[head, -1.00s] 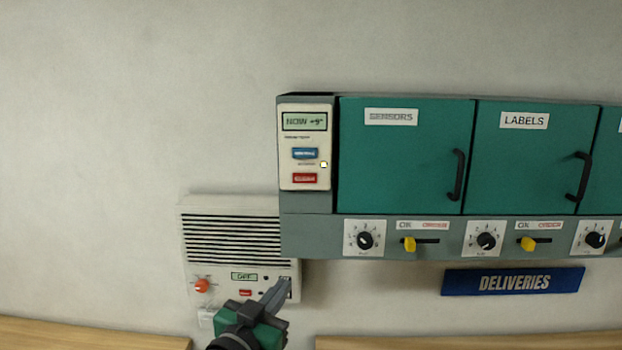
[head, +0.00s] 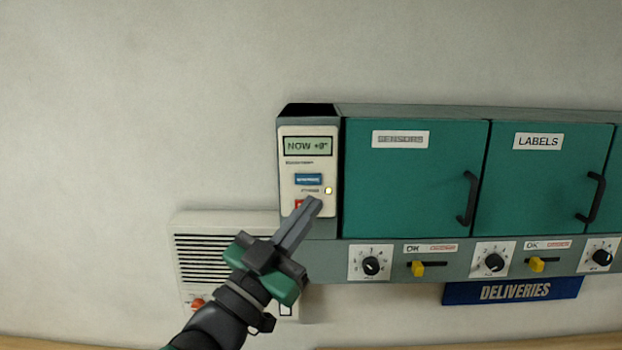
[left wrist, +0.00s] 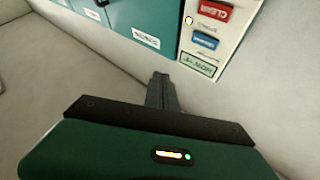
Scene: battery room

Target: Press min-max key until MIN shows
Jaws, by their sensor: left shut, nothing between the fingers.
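The white thermometer panel (head: 291,167) is on the left end of the teal cabinet. Its display (head: 308,146) reads NOW with a number near +9°. Below it is a blue key (head: 308,180), its lettering too small to read surely, and a red key (head: 299,203), partly hidden behind my fingers. The left wrist view shows the blue key (left wrist: 205,41) and the red key (left wrist: 214,11), marked CLEAR. My left gripper (head: 313,204) is shut and empty, its tips in front of the panel's lower part, below the blue key. Contact cannot be told. My right gripper is out of view.
Teal doors marked SENSORS (head: 415,185) and LABELS (head: 545,180) have black handles. Dials and yellow sliders (head: 418,268) line the strip below. A white vented unit (head: 200,255) sits lower left, partly behind my arm. The wall at left is clear.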

